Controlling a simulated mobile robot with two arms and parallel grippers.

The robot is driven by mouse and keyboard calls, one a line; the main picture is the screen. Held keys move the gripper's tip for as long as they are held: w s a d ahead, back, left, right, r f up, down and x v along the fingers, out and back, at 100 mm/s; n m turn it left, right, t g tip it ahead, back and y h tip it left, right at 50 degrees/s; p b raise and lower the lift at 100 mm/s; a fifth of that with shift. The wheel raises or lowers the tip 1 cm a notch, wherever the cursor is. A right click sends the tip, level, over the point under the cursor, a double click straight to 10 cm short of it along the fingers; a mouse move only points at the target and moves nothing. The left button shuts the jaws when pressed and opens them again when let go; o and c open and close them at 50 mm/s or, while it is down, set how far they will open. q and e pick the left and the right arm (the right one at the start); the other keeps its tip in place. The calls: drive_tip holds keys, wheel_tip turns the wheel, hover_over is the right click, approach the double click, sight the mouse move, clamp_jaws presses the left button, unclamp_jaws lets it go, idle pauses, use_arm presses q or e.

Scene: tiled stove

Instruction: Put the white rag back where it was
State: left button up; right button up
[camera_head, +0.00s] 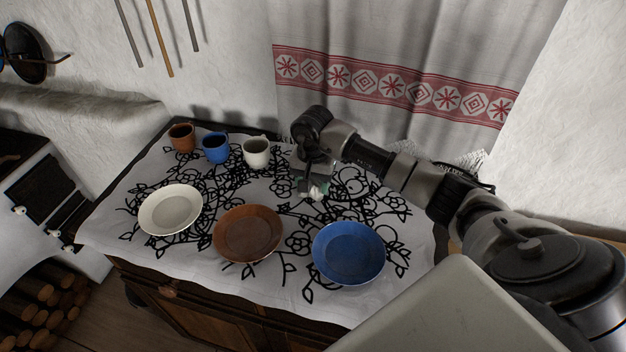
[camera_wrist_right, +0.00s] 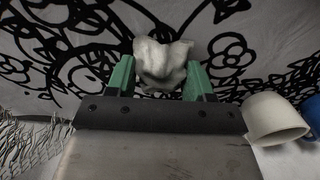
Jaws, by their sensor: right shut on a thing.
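The white rag (camera_wrist_right: 162,62) is a crumpled bundle between the green fingers of my right gripper (camera_wrist_right: 160,80) in the right wrist view. My right gripper is shut on it. In the head view my right gripper (camera_head: 314,188) points down over the back right part of the table, and a small bit of the white rag (camera_head: 318,194) shows at its fingertips. I cannot tell whether the rag touches the tablecloth. My left gripper is in neither view.
The patterned tablecloth (camera_head: 210,275) bears a white plate (camera_head: 170,209), a brown plate (camera_head: 248,233) and a blue plate (camera_head: 348,252). Brown (camera_head: 182,137), blue (camera_head: 216,148) and white (camera_head: 256,152) cups stand along the back, left of my gripper. A curtain (camera_head: 400,60) hangs behind.

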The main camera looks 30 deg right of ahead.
sight(313, 181)
drive_tip(key=shift+f, duration=0.15)
drive_tip(key=o, duration=0.9)
drive_tip(key=shift+r, duration=0.3)
wheel_tip(313, 181, up, 12)
drive_tip(key=b, duration=0.2)
drive_tip(key=shift+f+b, duration=0.15)
drive_tip(key=shift+b, duration=0.15)
